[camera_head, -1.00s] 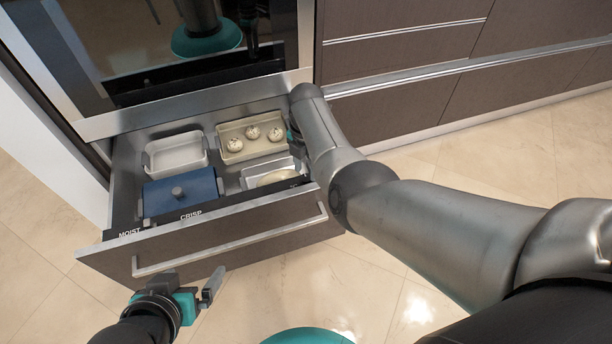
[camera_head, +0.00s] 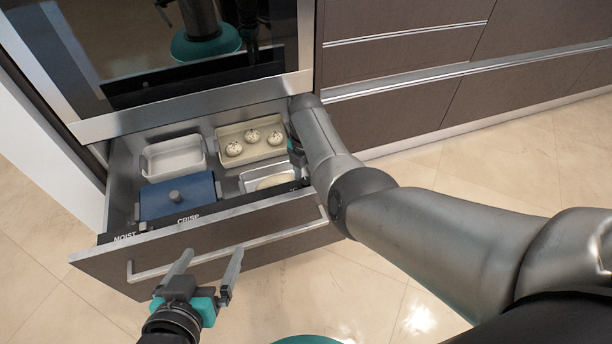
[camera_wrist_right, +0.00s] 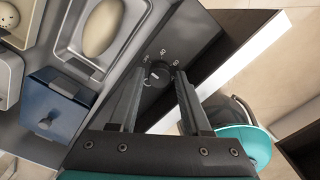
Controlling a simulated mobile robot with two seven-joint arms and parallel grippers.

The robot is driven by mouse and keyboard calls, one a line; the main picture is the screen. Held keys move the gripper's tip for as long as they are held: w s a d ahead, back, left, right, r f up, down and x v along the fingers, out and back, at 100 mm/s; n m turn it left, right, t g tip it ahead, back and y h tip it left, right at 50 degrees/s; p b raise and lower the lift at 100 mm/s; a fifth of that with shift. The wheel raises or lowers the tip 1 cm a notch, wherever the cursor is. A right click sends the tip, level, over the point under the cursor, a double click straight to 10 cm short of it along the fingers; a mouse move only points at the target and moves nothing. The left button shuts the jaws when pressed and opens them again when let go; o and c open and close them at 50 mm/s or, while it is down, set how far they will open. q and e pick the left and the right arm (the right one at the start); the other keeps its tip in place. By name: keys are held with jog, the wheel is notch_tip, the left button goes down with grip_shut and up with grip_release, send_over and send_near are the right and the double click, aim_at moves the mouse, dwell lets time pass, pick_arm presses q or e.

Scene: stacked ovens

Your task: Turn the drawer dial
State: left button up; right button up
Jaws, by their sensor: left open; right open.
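The drawer (camera_head: 222,236) below the oven is pulled open, with MOIST and CRISP lettering along the dark strip inside its front. In the right wrist view, a small round black dial (camera_wrist_right: 159,73) sits on this strip beside printed numbers. My right gripper (camera_wrist_right: 160,76) is open, its two fingers on either side of the dial. Whether they touch it I cannot tell. In the head view my right arm hides the dial and most of that gripper. My left gripper (camera_head: 208,262) is open and empty, its fingertips near the drawer handle (camera_head: 228,249).
The drawer holds a white tray (camera_head: 174,150), a beige tray with several round buns (camera_head: 252,142), a lidded blue box (camera_head: 180,192) and a metal tray with a pale oval item (camera_head: 275,182). The oven (camera_head: 190,90) stands above. Floor at lower left is clear.

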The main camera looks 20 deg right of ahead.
grip_shut()
dwell(0.5)
